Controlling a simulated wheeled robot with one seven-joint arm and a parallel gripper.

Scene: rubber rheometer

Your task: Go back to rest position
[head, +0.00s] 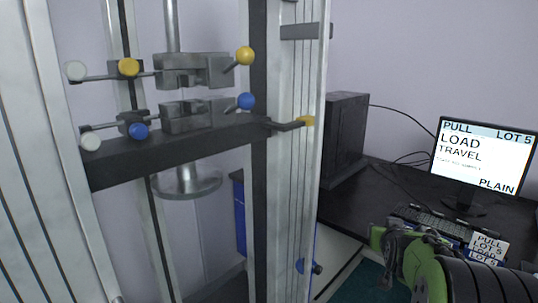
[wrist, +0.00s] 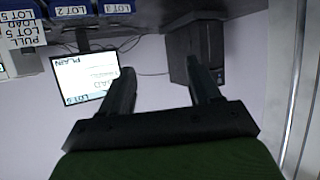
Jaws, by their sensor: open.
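My gripper (wrist: 160,78) is open and empty in the wrist view, its two dark fingers apart with only the pale wall between them. The wrist picture is upside down. In the head view my green and black arm fills the lower right corner, in front of the desk; the fingers cannot be made out clearly there. The testing machine (head: 260,150) stands at the left and middle, with an upper clamp (head: 190,70) and a lower clamp (head: 188,115) close together, a gap between them. My arm is apart from both clamps.
A monitor (head: 484,158) showing PULL, LOT 5, LOAD, TRAVEL and PLAIN stands on the black desk (head: 370,205). A keyboard (head: 435,222) lies before it. A dark computer tower (head: 345,135) stands beside the machine frame. Blue lot-labelled bins (wrist: 115,6) show in the wrist view.

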